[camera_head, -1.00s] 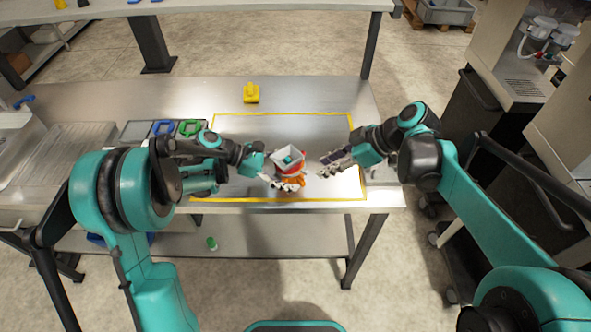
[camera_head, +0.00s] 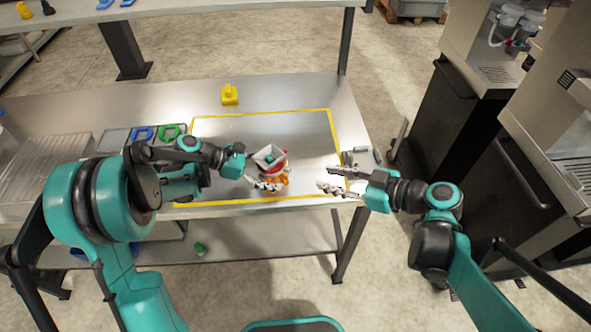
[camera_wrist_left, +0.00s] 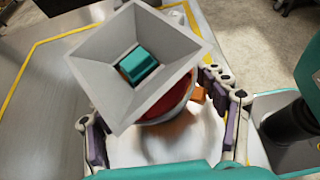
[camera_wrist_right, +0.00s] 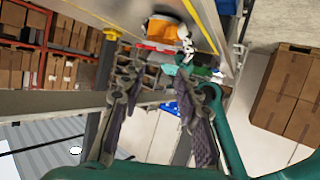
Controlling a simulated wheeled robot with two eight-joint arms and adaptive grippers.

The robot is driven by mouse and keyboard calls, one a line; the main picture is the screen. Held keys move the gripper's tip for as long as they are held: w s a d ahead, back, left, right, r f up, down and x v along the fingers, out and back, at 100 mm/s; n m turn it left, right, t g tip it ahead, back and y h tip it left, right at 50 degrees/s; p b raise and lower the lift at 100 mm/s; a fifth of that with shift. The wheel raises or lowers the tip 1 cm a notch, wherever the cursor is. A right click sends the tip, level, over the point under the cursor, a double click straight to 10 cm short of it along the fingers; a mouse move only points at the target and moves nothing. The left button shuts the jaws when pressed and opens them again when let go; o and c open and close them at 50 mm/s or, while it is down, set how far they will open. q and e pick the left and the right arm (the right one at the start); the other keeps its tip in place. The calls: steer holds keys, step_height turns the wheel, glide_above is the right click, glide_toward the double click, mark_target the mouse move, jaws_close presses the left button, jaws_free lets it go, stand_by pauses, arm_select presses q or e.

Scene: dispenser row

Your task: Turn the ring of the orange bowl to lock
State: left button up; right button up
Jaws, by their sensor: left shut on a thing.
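The orange bowl (camera_head: 285,180) stands on the steel table, with a red ring (camera_head: 283,168) around its upper part. A grey square hopper (camera_head: 258,152) with a teal block (camera_head: 268,157) inside sits above the ring; in the left wrist view the hopper (camera_wrist_left: 95,70) hides most of the red ring (camera_wrist_left: 168,100). My left gripper (camera_head: 266,184) is at the bowl's near left side, fingers on either side, shut on it. My right gripper (camera_head: 329,180) is open and empty, right of the bowl and apart from it. The bowl (camera_wrist_right: 163,30) also shows ahead of its fingers.
A yellow tape frame (camera_head: 333,135) marks the table area around the bowl. A yellow object (camera_head: 229,95) stands behind it. Blue (camera_head: 142,133) and green (camera_head: 170,132) pieces lie at the left. Small grey parts (camera_head: 350,157) lie at the table's right edge. Dark cabinets stand further right.

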mark_target(290, 170)
steer(key=x, duration=1.1)
steer(key=shift+w+a+f, duration=0.1)
steer(key=shift+w, duration=0.05)
jaws_close()
